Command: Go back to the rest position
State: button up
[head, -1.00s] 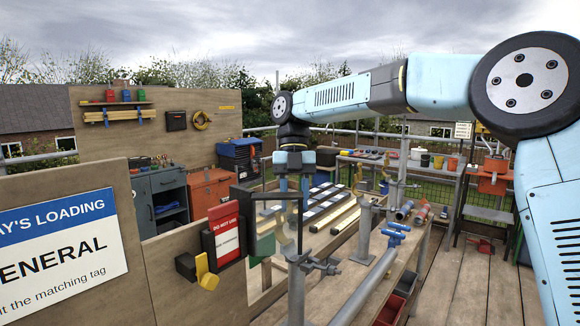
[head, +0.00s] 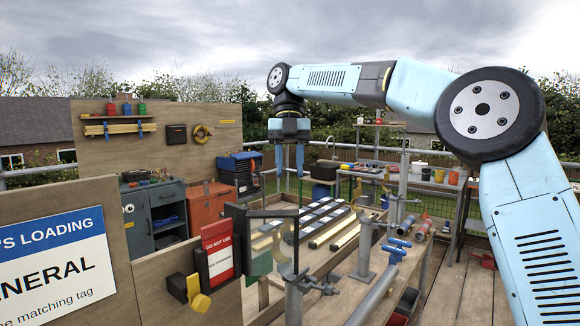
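My gripper (head: 290,160) hangs pointing down from my light blue arm, in the upper middle of the head view. My arm reaches from the right edge across the top of the view.
A workbench (head: 405,272) with rows of tiles and battens (head: 322,215) lies below my gripper. Pipes and clamp posts (head: 365,235) stand at its front.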

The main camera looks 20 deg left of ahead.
jog(key=shift+d, duration=0.1)
jog(key=s+d+f+m+t, duration=0.2)
jog(key=s+d+m+t, duration=0.15)
jog(key=d+m, duration=0.85)
jog(key=s+d+f+m+t, duration=0.2)
jog(key=s+d+m, duration=0.3)
jog(key=d+m, duration=0.7)
jog(key=s+d+f+m+t, duration=0.1)
jog(key=s+d+f+m, duration=0.2)
jog(key=s+d+m, duration=0.1)
jog(key=s+d+f+m+t+y, duration=0.1)
jog(key=s+d+f+m+t, duration=0.1)
jog(key=d+m, duration=0.4)
jog(key=s+d+f+m+t, duration=0.1)
jog(key=s+d+f+m, duration=0.4)
jog(key=d, duration=0.4)
jog(key=shift+s+m, duration=0.3)
jog(key=shift+s, duration=0.2)
jog(key=shift+a+t, duration=0.1)
jog(key=shift+t, duration=0.15)
